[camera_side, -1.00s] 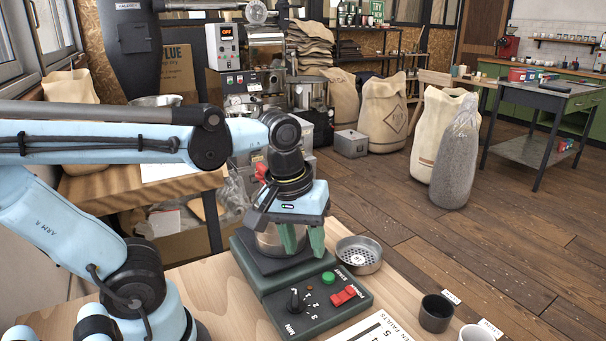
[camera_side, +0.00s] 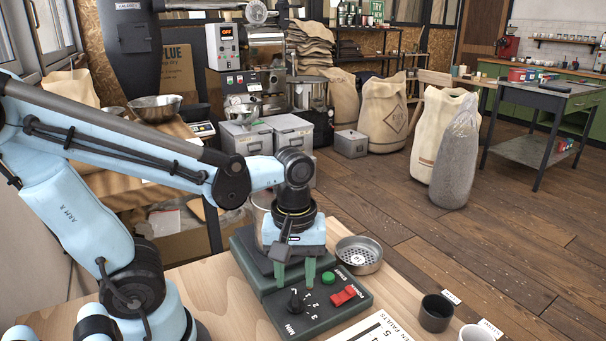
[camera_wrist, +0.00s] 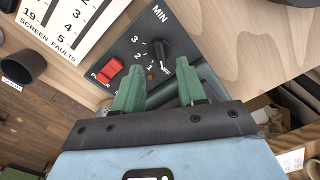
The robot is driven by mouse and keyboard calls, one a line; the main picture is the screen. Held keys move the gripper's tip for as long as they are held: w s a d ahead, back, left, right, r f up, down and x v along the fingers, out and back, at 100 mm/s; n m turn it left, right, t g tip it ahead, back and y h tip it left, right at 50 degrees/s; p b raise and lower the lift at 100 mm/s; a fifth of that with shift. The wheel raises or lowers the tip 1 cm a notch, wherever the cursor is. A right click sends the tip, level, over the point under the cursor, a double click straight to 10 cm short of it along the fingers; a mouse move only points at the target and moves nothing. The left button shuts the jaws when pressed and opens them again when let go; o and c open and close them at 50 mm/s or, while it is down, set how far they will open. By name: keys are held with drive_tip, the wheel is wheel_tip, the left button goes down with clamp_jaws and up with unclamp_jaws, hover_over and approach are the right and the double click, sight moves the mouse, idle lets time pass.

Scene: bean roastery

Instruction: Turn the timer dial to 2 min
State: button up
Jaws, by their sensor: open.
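The timer dial (camera_side: 295,300) is a black knob on the dark green machine's front panel (camera_side: 330,310). It also shows in the wrist view (camera_wrist: 160,52), ringed by OFF, 1, 2 and 3, with MIN beside it. I cannot tell for sure which mark its pointer faces. My gripper (camera_side: 294,274) points down above the panel, just behind the dial in the side view. In the wrist view its two green fingers (camera_wrist: 160,72) are apart, with nothing between them, and the dial lies just beyond their tips. I see no contact with the dial.
A red power switch (camera_wrist: 106,70) and a green button (camera_side: 328,278) sit near the dial. A round metal sieve (camera_side: 359,254) stands right of the machine. A dark cup (camera_side: 436,313) and the screen-faults sheet (camera_side: 378,330) lie in front. Bare wood shows left of the machine.

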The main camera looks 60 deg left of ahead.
sight(296, 297)
drive_tip(key=shift+f, duration=2.45)
clamp_jaws()
